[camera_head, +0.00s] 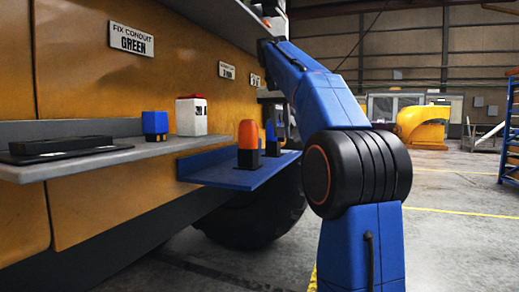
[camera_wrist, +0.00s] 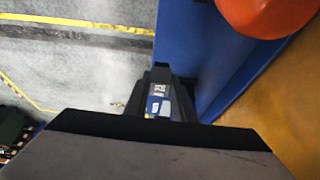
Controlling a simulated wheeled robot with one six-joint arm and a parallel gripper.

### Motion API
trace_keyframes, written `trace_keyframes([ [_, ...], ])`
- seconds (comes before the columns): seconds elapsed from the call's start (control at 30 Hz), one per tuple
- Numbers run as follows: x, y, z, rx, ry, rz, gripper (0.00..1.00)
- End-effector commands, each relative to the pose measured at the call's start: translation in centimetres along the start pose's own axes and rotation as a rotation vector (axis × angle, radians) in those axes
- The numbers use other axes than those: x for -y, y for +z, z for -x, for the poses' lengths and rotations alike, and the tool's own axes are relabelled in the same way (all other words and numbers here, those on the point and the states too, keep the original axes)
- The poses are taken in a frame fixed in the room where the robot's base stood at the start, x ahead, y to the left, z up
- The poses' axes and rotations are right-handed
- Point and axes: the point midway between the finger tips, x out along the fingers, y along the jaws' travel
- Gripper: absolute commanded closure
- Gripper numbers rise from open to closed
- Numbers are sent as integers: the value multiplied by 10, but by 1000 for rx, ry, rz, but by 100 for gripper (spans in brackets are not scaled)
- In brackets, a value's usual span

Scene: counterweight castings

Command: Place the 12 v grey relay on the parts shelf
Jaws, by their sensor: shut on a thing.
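In the wrist view, my gripper (camera_wrist: 160,100) is shut on a small item (camera_wrist: 158,88) with a pale label and a blue part. The label is too small to read surely, so I cannot tell if it is the 12 V grey relay. The item shows beside the edge of a blue shelf (camera_wrist: 185,50), with grey floor beyond. A grey shelf (camera_head: 95,160) runs to the left. Neither shelf carries a readable name.
An orange-topped item with a black base (camera_head: 248,140) stands on the blue shelf. The grey shelf holds a flat black item (camera_head: 62,146), a blue block (camera_head: 154,123) and a white box with a red top (camera_head: 191,115). A yellow panel (camera_head: 85,90) rises behind.

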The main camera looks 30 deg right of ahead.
Motion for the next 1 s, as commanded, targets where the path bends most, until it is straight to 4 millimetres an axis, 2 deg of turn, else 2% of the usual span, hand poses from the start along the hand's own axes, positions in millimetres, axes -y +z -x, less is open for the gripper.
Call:
trace_keyframes([
  [0.03,12,0,-1,1,-1,3,100],
  [0.2,38,0,0,1,-1,1,100],
  [0.6,75,0,0,0,-1,1,100],
  [1.0,76,9,-21,1,1,-1,100],
])
